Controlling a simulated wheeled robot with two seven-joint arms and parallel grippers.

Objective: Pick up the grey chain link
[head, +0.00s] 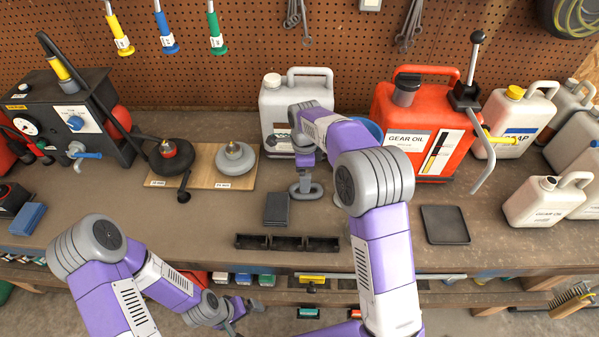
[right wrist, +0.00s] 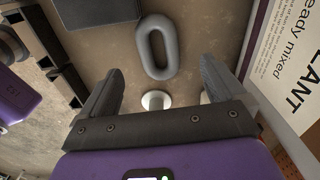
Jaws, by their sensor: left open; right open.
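The grey chain link (head: 314,191) is an oval ring lying flat on the workbench, in front of the pale jug. In the right wrist view the link (right wrist: 143,45) lies ahead of my right gripper (right wrist: 160,75), between the lines of its two fingers and touching neither. My left gripper (head: 232,318) is open and empty, low in front of the bench edge, away from the link.
A dark stack of pads (head: 277,209) lies just left of the link, and a black divided tray (head: 287,242) in front. The pale jug (head: 296,97) stands close behind; its lettered label (right wrist: 290,55) is beside the right finger. A red gear oil can (head: 425,110) stands right.

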